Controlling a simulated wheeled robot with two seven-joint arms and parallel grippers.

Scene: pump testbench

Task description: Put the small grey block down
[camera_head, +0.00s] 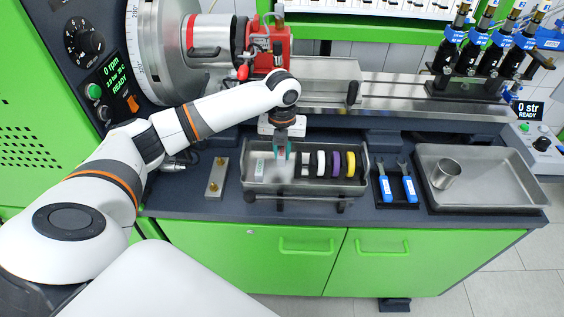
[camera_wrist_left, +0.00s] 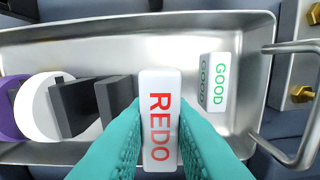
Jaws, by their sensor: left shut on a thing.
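My left gripper (camera_head: 281,150) is over the left part of the metal tray (camera_head: 300,190). In the left wrist view its teal fingers (camera_wrist_left: 160,125) are shut on a small pale grey-white block (camera_wrist_left: 160,90) with REDO in red. The block's lower end is hidden, so I cannot tell whether it touches the tray floor. A pale block marked GOOD (camera_wrist_left: 215,85) stands to its right in that view, apart from it. Dark grey blocks (camera_wrist_left: 70,105) stand to its left, close to the left finger. My right gripper is not in view.
White (camera_head: 320,163), purple (camera_head: 336,163) and yellow (camera_head: 352,163) discs stand in the tray's right part. A plate with brass knobs (camera_head: 216,177) lies left of the tray. Blue-handled tools (camera_head: 397,188) and another tray with a metal cup (camera_head: 446,174) are at right.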

